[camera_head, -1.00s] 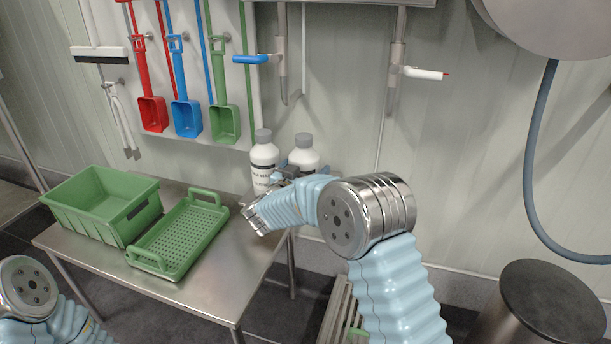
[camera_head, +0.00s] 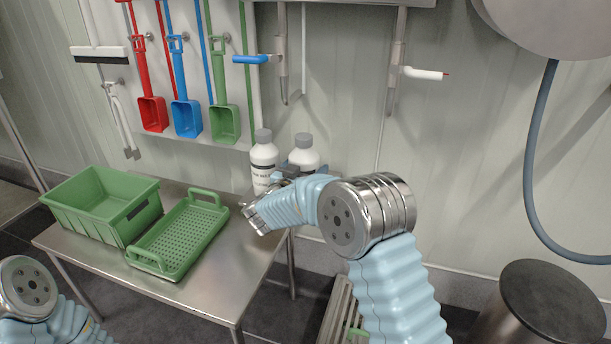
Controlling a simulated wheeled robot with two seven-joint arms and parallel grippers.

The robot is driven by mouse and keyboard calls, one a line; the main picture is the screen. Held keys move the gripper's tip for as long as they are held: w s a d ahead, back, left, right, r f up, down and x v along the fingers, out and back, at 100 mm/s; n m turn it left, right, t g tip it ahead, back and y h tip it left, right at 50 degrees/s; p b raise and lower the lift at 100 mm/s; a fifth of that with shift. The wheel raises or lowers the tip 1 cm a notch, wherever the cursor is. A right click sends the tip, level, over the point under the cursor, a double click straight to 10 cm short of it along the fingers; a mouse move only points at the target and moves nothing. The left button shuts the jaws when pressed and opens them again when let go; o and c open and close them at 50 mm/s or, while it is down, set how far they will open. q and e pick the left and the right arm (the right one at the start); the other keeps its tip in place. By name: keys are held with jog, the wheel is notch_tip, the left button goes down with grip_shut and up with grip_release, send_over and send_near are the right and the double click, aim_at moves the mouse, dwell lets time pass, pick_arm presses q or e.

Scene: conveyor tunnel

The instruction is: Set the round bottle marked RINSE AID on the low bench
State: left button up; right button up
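Two white round bottles with grey caps stand upright at the back right corner of the steel table (camera_head: 205,292). The left bottle (camera_head: 263,157) shows part of a dark-lettered label, too small to read surely. The right bottle (camera_head: 305,152) is partly hidden behind my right gripper (camera_head: 287,172). That gripper is right at the bottles, but its fingers are mostly hidden by my wrist, so I cannot tell whether it grips one. A low slatted bench (camera_head: 336,318) shows partly behind my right arm, below the table. My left gripper is out of view; only its arm shows at bottom left.
A green crate (camera_head: 85,212) and a green perforated tray (camera_head: 180,238) occupy the table's left and middle. Red, blue and green scoops hang on the wall behind. A dark-topped round drum (camera_head: 552,300) stands at right. A blue hose (camera_head: 535,175) hangs there.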

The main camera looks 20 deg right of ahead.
aim_at(306, 149)
jog(key=shift+c, duration=0.8)
jog(key=shift+r, duration=0.15)
jog(key=shift+r, duration=0.1)
jog(key=shift+r+p, duration=1.35)
jog(key=shift+r, duration=0.1)
jog(key=shift+r+p, duration=1.1)
jog(key=shift+r, duration=0.2)
jog(key=shift+f, duration=0.1)
